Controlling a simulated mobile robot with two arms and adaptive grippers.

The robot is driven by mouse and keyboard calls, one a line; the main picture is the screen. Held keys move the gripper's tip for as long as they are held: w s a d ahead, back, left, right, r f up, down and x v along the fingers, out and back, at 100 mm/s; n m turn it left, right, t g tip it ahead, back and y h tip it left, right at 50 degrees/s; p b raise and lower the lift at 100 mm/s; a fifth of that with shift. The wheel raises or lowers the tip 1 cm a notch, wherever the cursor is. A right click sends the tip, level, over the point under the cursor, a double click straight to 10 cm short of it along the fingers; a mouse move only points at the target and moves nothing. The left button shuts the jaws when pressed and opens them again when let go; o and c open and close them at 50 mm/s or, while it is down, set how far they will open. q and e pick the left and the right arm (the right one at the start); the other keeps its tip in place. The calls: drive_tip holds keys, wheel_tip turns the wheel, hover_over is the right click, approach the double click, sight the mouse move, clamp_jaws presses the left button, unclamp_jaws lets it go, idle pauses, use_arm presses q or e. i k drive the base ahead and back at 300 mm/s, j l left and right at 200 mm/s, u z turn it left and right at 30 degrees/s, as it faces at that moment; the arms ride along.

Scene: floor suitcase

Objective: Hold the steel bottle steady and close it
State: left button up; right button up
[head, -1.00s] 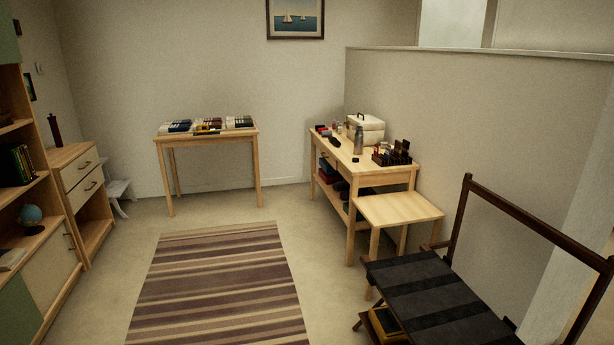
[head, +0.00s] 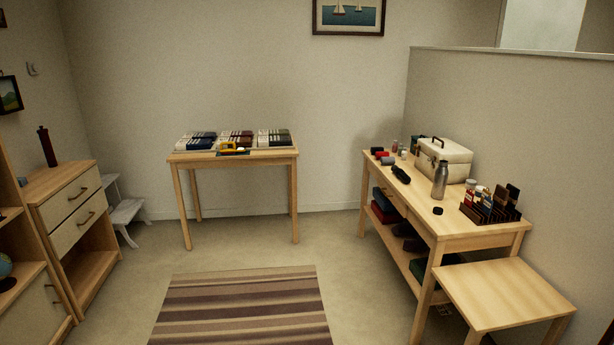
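The steel bottle (head: 440,180) stands upright on the wooden workbench (head: 480,239) at the right in the head view. Neither of my grippers is in view.
A white case (head: 457,160) stands behind the bottle, and a dark rack (head: 485,210) with small items is to its right. A low side table (head: 505,291) adjoins the bench front. A striped rug (head: 243,305) lies on open floor left of the bench.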

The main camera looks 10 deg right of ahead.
sight(441, 174)
drive_tip(key=i+z, duration=0.1)
drive_tip(key=i, duration=0.55)
drive_tip(key=i+j+z, duration=0.1)
drive_tip(key=i, duration=0.55)
drive_tip(key=i+j+z, duration=0.1)
drive_tip(key=i, duration=0.55)
drive_tip(key=i+z, duration=0.3)
drive_tip(key=z, duration=0.15)
drive_tip(key=i+z, duration=0.45)
drive_tip(key=i+j+z, duration=0.1)
drive_tip(key=z, duration=0.4)
drive_tip(key=i+j+z, duration=0.6)
drive_tip(key=i+z, duration=0.25)
drive_tip(key=i+j+z, duration=0.1)
drive_tip(key=j+z, duration=0.15)
drive_tip(key=z, duration=0.15)
